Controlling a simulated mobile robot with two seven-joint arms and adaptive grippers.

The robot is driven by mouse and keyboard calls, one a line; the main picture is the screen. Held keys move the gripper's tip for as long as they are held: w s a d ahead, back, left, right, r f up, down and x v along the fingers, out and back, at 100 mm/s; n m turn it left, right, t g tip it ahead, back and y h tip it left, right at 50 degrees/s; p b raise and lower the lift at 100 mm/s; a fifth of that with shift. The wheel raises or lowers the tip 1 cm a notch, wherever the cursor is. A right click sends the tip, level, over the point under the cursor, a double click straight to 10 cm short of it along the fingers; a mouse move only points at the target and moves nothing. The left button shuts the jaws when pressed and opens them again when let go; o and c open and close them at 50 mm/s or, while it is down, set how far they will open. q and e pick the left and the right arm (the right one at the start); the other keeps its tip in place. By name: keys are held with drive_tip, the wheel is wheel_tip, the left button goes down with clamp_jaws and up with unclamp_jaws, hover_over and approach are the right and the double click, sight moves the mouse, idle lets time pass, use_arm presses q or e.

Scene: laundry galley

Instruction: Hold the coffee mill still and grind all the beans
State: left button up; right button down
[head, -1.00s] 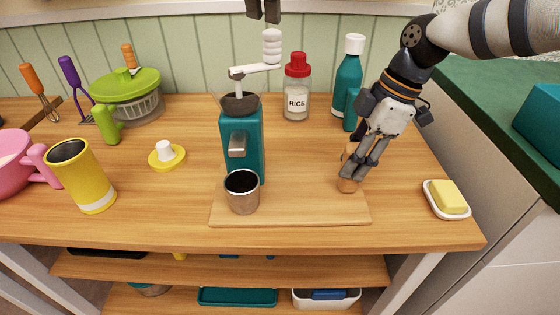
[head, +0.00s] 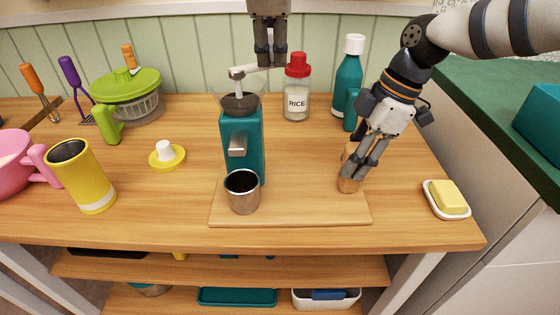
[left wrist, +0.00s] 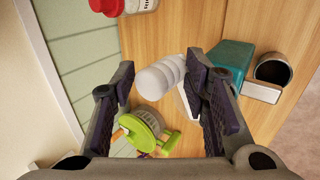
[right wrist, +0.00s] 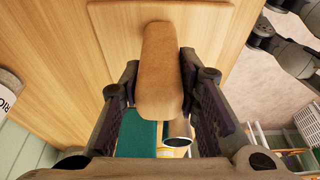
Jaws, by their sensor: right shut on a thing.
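The teal coffee mill (head: 241,140) stands on a wooden base board (head: 300,208). Its clear hopper (head: 239,100) holds dark contents, and a white crank arm (head: 247,70) reaches right above it. A metal cup (head: 242,192) stands in front, below the spout. My left gripper (head: 270,62) is open at the crank's white knob, which it hides in the head view. The left wrist view shows the knob (left wrist: 160,76) between the spread fingers. My right gripper (head: 358,170) is shut on a wooden post (right wrist: 160,70) at the board's right side.
A rice jar (head: 296,90) and a teal bottle (head: 348,75) stand behind the mill. A yellow lid (head: 167,158), yellow mug (head: 82,178) and green-lidded spinner (head: 128,92) are to the left. A butter dish (head: 446,199) sits at the right edge.

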use_arm(q)
drive_tip(key=shift+f, duration=0.1)
idle(0.4)
drive_tip(key=c, duration=0.9)
